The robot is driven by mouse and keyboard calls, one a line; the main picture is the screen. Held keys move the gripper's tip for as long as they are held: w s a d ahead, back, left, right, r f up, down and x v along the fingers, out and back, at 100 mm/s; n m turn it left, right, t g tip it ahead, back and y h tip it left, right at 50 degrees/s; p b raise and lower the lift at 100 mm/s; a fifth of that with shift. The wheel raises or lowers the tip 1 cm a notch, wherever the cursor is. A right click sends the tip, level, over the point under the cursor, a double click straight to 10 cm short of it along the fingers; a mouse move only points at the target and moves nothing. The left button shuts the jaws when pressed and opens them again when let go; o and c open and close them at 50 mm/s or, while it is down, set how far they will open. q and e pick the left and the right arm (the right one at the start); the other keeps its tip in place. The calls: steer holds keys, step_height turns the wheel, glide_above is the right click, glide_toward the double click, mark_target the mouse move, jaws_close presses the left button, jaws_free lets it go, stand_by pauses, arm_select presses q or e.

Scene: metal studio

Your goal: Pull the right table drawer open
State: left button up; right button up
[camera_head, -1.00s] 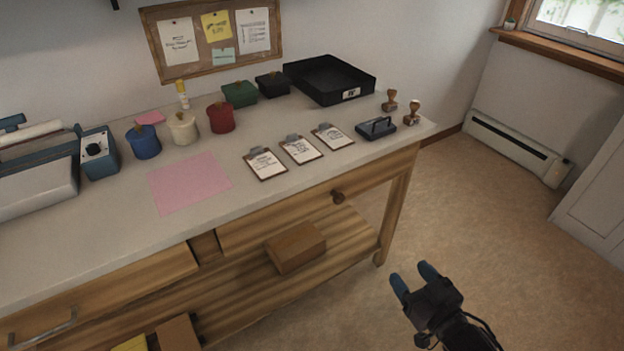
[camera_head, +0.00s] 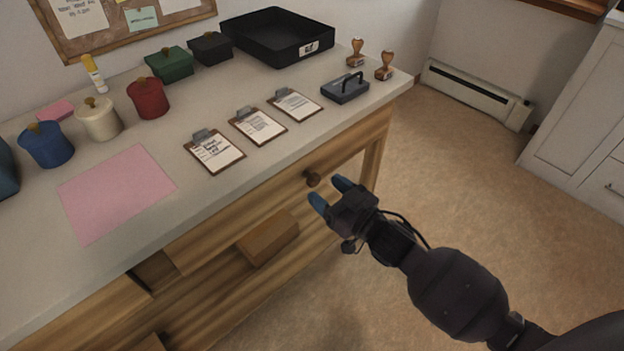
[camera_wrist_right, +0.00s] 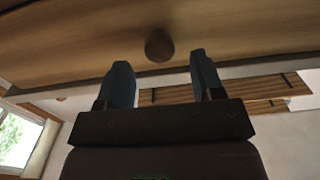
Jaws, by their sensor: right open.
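The right table drawer (camera_head: 250,211) is a wooden front under the tabletop, with a round brown knob (camera_head: 312,177). The drawer looks shut. My right gripper (camera_head: 330,192) is open and empty, with its blue fingertips just in front of the knob. In the right wrist view the knob (camera_wrist_right: 159,45) shows beyond and between the two fingers (camera_wrist_right: 162,80), apart from both. The drawer front (camera_wrist_right: 80,45) fills the top of that view. My left gripper is out of view.
On the white tabletop (camera_head: 150,235) are several clipboards, a pink sheet (camera_head: 115,190), lidded pots, a black tray (camera_head: 277,38), a hole punch-like black object (camera_head: 345,89) and two stamps. A cardboard box (camera_head: 268,238) sits on the lower shelf. The floor at the right is clear.

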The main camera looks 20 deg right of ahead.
mark_target(316, 182)
steer(key=shift+b+x, duration=0.4)
steer(key=shift+x, duration=1.9)
jaws_close()
